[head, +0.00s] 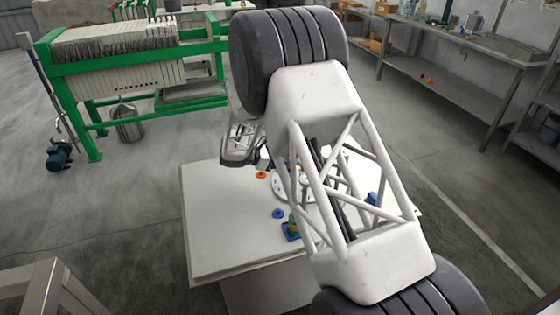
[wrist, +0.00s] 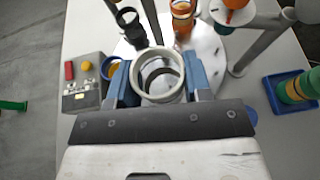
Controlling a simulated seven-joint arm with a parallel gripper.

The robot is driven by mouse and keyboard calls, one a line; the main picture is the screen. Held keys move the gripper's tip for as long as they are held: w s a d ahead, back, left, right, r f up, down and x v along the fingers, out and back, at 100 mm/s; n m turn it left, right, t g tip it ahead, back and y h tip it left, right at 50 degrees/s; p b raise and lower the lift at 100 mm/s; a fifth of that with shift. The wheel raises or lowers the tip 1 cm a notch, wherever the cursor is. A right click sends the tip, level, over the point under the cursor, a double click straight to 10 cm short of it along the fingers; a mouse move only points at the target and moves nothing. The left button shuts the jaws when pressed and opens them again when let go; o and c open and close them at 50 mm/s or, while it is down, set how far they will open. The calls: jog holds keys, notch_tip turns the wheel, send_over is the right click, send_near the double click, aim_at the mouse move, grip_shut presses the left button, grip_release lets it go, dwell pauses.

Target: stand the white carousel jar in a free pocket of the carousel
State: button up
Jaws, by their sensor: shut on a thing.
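The white carousel jar (wrist: 137,77) is between the blue fingers of my gripper (wrist: 158,82) in the wrist view. The gripper is shut on it, and I look down into its round open mouth. The carousel (wrist: 208,50) is a white disc with grey posts, beyond and partly beneath the jar. A dark jar (wrist: 130,24) and an orange jar (wrist: 182,20) stand at the carousel. The pocket nearest the jar is hidden by the jar and fingers. In the head view the carousel (head: 280,188) shows partly behind my arm; jar and fingertips are not clear there.
A grey control box (wrist: 82,90) with red and yellow buttons stands left of the gripper. A blue tray (wrist: 272,92) with a green and orange stack lies right.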

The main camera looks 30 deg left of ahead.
jog(key=shift+f, duration=3)
jog(key=shift+f, duration=1.25)
dwell(1.4)
jog(key=o, duration=1.5)
jog(key=shift+c, duration=0.2)
jog(key=shift+r, duration=0.2)
jog(key=shift+r, duration=3.8)
